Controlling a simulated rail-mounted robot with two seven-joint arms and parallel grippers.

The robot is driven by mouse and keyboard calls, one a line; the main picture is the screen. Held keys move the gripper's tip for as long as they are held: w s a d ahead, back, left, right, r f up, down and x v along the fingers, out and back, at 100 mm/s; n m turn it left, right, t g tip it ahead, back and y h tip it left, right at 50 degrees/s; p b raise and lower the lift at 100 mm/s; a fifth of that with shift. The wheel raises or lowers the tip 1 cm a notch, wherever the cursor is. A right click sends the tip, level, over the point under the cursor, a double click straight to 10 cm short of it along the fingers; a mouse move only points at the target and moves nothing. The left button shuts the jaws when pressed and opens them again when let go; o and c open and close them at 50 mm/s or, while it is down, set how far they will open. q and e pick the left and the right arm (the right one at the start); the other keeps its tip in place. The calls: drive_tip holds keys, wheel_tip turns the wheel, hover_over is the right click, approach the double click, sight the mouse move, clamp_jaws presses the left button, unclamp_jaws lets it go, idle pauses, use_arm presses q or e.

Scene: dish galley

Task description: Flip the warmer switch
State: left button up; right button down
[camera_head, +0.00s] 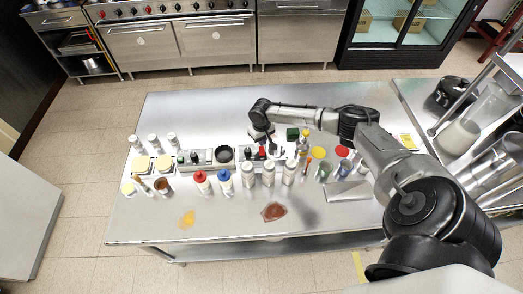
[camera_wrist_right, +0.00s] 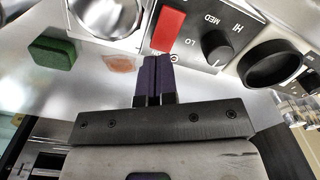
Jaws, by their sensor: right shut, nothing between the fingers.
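The red warmer switch (camera_wrist_right: 169,28) sits on a dark control panel (camera_wrist_right: 202,38) beside a black knob (camera_wrist_right: 216,46) marked LO, MED and HI. In the head view, the red switch (camera_head: 262,150) shows small in the row of units mid-table. My right gripper (camera_wrist_right: 156,62) is shut and empty, its purple fingers pointing at the panel just below the switch in the wrist view. Whether the fingertips touch the panel or switch I cannot tell. In the head view the right gripper (camera_head: 271,149) reaches down at the panel. My left gripper is not in view.
A black round well (camera_wrist_right: 270,63) stands right of the panel and a green sponge (camera_wrist_right: 52,53) lies left. Red-capped (camera_head: 201,182) and blue-capped (camera_head: 225,180) bottles stand in front of the units. The steel table's front left (camera_head: 150,225) is mostly clear.

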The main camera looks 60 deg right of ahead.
drive_tip(key=shift+f, duration=0.4)
drive_tip(key=shift+f+b, duration=0.4)
drive_tip(key=shift+f+b, duration=0.3)
drive_tip(key=shift+f, duration=0.25)
idle(0.5)
drive_tip(key=shift+r, duration=0.1)
wheel_tip(320, 180, up, 2)
drive_tip(key=p, duration=0.3)
drive_tip(key=shift+r, duration=0.25)
wheel_tip(320, 180, up, 4)
drive_tip(key=p, duration=0.5)
drive_tip(key=shift+r, duration=0.2)
